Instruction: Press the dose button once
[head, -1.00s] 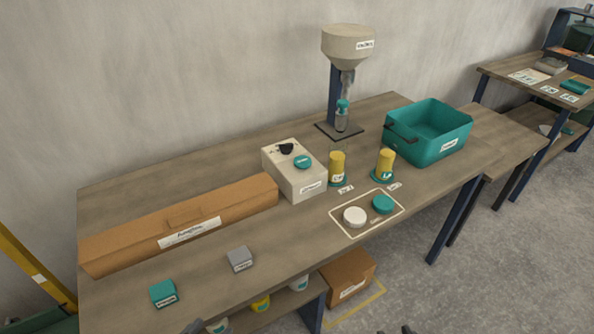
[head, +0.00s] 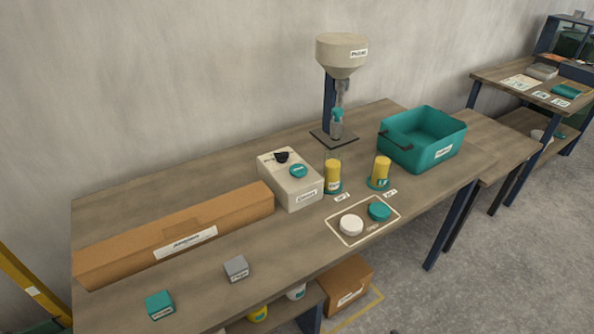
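A cream control box (head: 292,183) stands on the workbench, left of the yellow jars. Its sloped top carries a round teal button (head: 298,171) and a black knob (head: 283,157). A label is on its front, too small to read surely. A hopper dispenser (head: 342,56) on a dark post stands behind it, with a teal-topped nozzle part (head: 337,124) below the hopper. Neither of my grippers shows in the head view now, and nothing touches the button.
A long cardboard box (head: 175,237) lies left of the control box. Yellow jars (head: 333,174) (head: 381,169), a teal bin (head: 437,155) and an outlined area with white (head: 351,225) and teal (head: 380,211) lids are to the right. Teal (head: 160,305) and grey (head: 236,269) blocks lie near the front edge.

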